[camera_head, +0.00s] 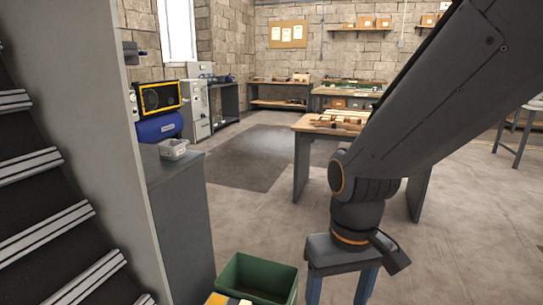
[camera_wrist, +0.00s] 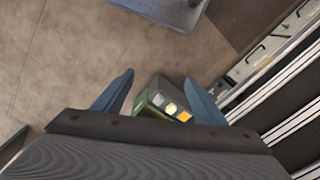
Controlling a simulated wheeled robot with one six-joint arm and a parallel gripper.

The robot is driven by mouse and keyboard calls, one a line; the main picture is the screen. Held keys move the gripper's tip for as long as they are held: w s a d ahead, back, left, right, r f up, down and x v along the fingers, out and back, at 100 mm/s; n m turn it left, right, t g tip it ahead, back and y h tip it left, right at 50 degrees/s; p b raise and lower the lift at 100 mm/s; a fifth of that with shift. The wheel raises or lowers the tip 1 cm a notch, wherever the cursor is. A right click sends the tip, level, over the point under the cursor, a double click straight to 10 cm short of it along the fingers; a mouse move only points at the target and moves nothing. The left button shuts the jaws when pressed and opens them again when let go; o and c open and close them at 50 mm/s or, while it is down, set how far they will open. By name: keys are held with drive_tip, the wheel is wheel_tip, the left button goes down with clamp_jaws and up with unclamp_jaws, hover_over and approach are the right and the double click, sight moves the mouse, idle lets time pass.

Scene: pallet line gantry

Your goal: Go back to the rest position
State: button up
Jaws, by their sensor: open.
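My gripper (camera_head: 340,290) hangs at the lower right of the head view, pointing down, with its two blue fingers apart. In the wrist view my gripper (camera_wrist: 159,78) shows both blue fingers spread with nothing held between them. A green bin (camera_head: 258,275) stands low, to the left of my gripper in the head view. The bottom of my fingers is cut off in the head view.
A grey cabinet (camera_head: 185,215) with a small grey tray (camera_head: 174,151) on top stands left of the bin. A table (camera_head: 302,170) with wooden pieces is behind my arm. Slatted steps or rollers (camera_head: 40,165) fill the left edge. Open floor (camera_head: 250,215) lies between cabinet and table.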

drive_tip(key=s+d+r+m+p, duration=0.1)
drive_tip(key=d+r+m+p, duration=0.1)
drive_tip(key=d+r+p, duration=0.5)
drive_tip(key=shift+s+d+r+p, duration=0.3)
drive_tip(key=shift+r+p, duration=0.6)
drive_tip(key=shift+p, duration=1.25)
drive_tip(key=shift+w, duration=0.1)
